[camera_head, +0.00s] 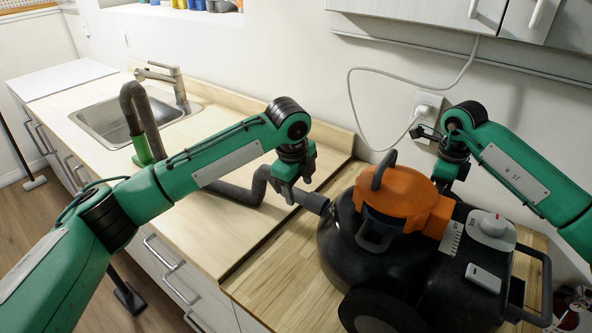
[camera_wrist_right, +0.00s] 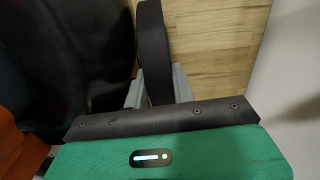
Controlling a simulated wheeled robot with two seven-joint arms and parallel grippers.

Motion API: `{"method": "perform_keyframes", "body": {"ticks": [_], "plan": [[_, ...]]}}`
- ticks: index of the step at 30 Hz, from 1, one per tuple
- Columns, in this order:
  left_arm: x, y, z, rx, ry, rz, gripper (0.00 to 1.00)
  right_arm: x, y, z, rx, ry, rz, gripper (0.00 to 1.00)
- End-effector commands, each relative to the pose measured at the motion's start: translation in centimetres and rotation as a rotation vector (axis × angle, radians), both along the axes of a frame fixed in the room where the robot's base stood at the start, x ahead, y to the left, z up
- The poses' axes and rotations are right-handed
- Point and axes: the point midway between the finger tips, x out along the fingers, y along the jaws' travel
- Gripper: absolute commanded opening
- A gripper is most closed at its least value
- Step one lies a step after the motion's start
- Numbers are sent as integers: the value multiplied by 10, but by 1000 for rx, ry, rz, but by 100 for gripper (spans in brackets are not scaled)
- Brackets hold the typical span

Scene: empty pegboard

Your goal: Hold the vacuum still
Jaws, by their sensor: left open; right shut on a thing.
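The vacuum (camera_head: 340,240) is a black drum with an orange top, standing upright on the wooden counter. Its grey hose (camera_head: 235,192) runs from its left side toward the sink. My left gripper (camera_head: 290,194) is open, pointing down at the hose near the vacuum's inlet; whether the hose lies between its fingers I cannot tell. My right arm reaches down behind the vacuum, and its fingers are hidden in the head view. In the right wrist view my right gripper (camera_wrist_right: 157,88) is shut on a dark bar (camera_wrist_right: 153,45), seemingly a vacuum handle, beside the black body (camera_wrist_right: 60,60).
A metal sink (camera_head: 115,117) with a faucet (camera_head: 165,75) is at the back left, with the hose's far end arching over it. A white cord (camera_head: 352,105) runs to a wall outlet (camera_head: 428,103) behind the vacuum. Overhead cabinets (camera_head: 440,12) hang at top right. The front counter edge is clear.

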Motion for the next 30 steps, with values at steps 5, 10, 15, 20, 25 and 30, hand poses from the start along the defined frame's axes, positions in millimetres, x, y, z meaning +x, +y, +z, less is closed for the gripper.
{"method": "perform_keyframes", "body": {"ticks": [5, 10, 15, 20, 25, 30], "plan": [[3, -2, -19, 1, -1, 0, 58, 1, -1, 2, 0, -4, -2, 0], [4, -3, -25, 0, -1, -1, 58, 1, -1, 2, 1, -4, -3, 0], [4, -3, -26, -1, -2, -1, 58, 1, -1, 2, 1, -4, -3, 0], [5, -3, -26, -1, -1, 0, 38, 1, -1, 2, 1, -4, -3, 0], [4, -3, -25, -1, -2, 0, 9, 1, -1, 2, 1, -4, -3, 0], [6, -1, -25, -1, -2, 1, 9, 1, -1, 2, 1, -4, -3, 0]]}}
